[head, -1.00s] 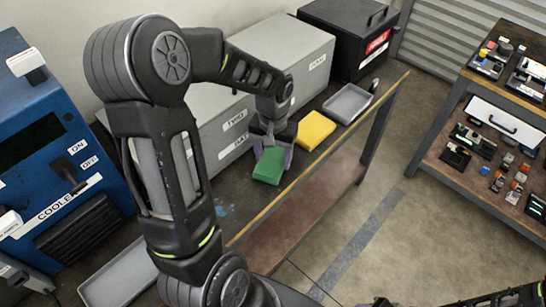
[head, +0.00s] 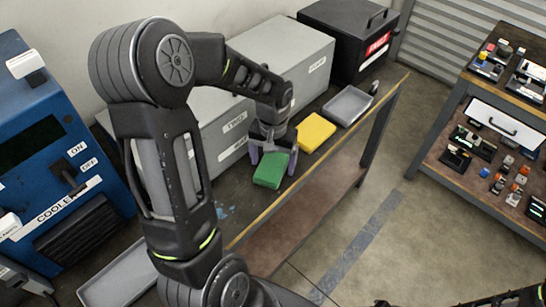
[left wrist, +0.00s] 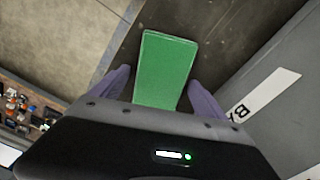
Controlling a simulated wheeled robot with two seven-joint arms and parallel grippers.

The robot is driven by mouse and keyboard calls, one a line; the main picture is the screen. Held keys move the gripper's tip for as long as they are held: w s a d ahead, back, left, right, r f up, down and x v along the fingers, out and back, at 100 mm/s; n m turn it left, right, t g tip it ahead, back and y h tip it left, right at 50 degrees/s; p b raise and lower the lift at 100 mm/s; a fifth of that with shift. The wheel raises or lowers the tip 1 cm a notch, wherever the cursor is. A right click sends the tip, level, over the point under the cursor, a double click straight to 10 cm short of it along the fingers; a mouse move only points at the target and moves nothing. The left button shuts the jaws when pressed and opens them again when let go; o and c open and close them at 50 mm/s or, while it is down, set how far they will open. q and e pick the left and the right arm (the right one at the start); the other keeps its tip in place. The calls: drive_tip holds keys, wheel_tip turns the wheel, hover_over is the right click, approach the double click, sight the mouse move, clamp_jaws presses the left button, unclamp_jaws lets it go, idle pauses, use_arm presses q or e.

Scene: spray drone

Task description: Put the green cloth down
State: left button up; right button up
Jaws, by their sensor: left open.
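The green cloth (head: 270,170) is a folded block lying on the dark workbench (head: 237,196), near its wooden front edge. In the left wrist view the green cloth (left wrist: 165,70) shows between the two purple fingers. My left gripper (head: 273,160) is open, just behind and above the cloth, with a finger to either side. In the left wrist view the left gripper (left wrist: 160,92) has visible gaps near the fingertips. My right gripper cannot be made out; only a bit of dark arm shows at the lower right of the head view.
A yellow cloth (head: 317,132) lies just beyond the green one, and a grey tray (head: 347,105) further back. Grey boxes (head: 290,62) line the wall behind. A blue cooler machine (head: 50,150) stands left. A shelf cart (head: 490,120) is across the floor at right.

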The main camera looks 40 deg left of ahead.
sight(273, 164)
use_arm(q)
wheel_tip(273, 164, up, 12)
drive_tip(key=shift+r, duration=0.15)
idle(0.4)
idle(0.8)
